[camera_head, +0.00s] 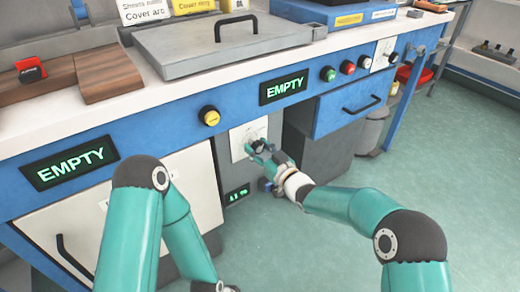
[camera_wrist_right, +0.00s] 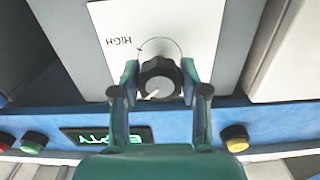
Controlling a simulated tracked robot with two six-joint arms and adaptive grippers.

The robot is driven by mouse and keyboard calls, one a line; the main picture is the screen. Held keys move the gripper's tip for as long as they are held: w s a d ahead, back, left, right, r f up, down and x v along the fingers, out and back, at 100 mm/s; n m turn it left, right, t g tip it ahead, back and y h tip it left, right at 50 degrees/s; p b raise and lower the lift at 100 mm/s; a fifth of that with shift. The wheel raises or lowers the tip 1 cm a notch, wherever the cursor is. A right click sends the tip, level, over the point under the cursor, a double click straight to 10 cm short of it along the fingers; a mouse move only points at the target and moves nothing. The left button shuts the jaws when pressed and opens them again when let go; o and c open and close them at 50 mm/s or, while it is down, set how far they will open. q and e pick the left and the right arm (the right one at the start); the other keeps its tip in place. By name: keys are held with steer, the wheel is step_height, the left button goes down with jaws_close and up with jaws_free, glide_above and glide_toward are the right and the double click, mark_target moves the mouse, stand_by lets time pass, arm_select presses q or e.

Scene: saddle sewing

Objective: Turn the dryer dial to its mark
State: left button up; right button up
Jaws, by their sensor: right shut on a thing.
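The dryer dial (camera_wrist_right: 160,78) is a dark round knob with a white pointer line, in front of a white plate (camera_wrist_right: 205,28) in the right wrist view. The plate carries an upside-down HIGH label (camera_wrist_right: 118,40) and a thin arc with a small tick near it. The pointer line lies towards the lower left, away from the HIGH tick. My right gripper (camera_wrist_right: 159,77) has a finger on each side of the dial and is shut on it. In the head view my right gripper (camera_head: 258,148) covers most of the dial on the white plate (camera_head: 238,142). My left gripper is out of view.
A small green display (camera_head: 237,194) sits below the plate. A yellow button (camera_head: 209,116) and an EMPTY display (camera_head: 284,87) are on the blue front above. A drawer (camera_head: 345,103) is at the right. My left arm stands before the white door (camera_head: 101,214).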

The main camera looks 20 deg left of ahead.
steer(key=shift+s+a+m, duration=0.1)
steer(key=shift+a+m, duration=0.1)
steer(key=shift+m, duration=0.9)
steer(key=o, duration=1.1)
steer(key=shift+f, duration=0.1)
steer(key=shift+o, duration=0.3)
steer(key=shift+d, duration=0.1)
steer(key=v, duration=1.1)
steer(key=shift+s+d, duration=0.25)
steer(key=shift+d, duration=0.1)
